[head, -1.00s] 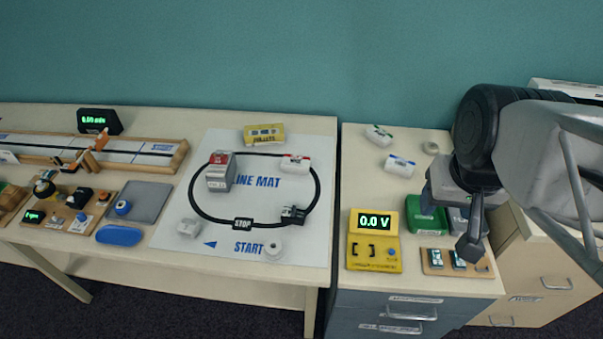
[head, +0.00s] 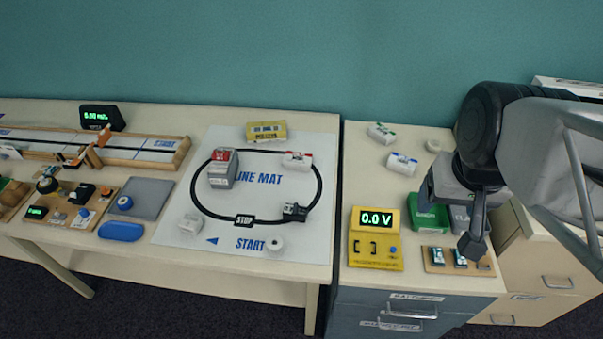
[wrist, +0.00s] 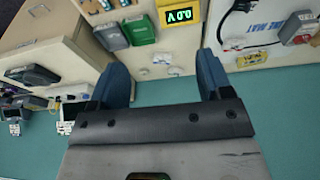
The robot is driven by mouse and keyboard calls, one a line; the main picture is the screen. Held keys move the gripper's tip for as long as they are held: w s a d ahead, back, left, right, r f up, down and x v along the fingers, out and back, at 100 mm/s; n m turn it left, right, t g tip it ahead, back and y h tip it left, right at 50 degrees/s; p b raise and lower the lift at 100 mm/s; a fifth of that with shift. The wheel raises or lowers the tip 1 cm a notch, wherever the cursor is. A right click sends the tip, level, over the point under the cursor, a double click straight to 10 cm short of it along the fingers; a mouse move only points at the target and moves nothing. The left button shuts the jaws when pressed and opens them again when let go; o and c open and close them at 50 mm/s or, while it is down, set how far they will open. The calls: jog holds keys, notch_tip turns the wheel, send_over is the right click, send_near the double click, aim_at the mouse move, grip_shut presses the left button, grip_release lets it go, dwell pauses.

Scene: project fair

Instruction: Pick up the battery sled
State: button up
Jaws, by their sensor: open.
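No part is clearly labelled as the battery sled; the labels are too small to read surely. Possible ones are the small dark pieces with pale teal faces (head: 438,257) in a wooden rack (head: 449,270) at the front of the right cabinet top. A yellow labelled block (head: 266,131) at the back of the line mat is another candidate. My gripper (head: 473,243) hangs over the right part of that cabinet in the head view, close above the rack. In the wrist view my gripper (wrist: 163,82) has its two blue-grey fingers wide apart, with nothing between them.
A yellow tester (head: 376,252) reading 0.0 V stands left of the rack. A green bin (head: 428,217) and a grey bin are behind the rack, partly covered by my arm. Small white blocks (head: 402,163) lie farther back. The line mat (head: 300,225) covers the left table's end.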

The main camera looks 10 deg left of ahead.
dwell(0.3)
jog(key=w+a+f+m+y, duration=0.6)
jog(key=w+a+f+m, duration=0.3)
jog(key=f, duration=0.4)
jog(key=w+a+f+m+g+y, duration=0.1)
jog(key=w+a+f+m+y, duration=0.6)
jog(key=w+a+f+m, duration=0.3)
notch_tip(320, 180, down, 3)
jog(key=w+a, duration=0.1)
jog(key=w, duration=0.1)
jog(key=shift+w+a+r+y, duration=0.15)
jog(key=shift+w+a+y, duration=0.1)
jog(key=shift+w+y, duration=0.05)
send_near(297, 210)
jog(key=shift+x, duration=2.5)
jog(key=shift+w+f, duration=0.15)
jog(key=shift+f, duration=0.05)
jog(key=shift+x, duration=2.8)
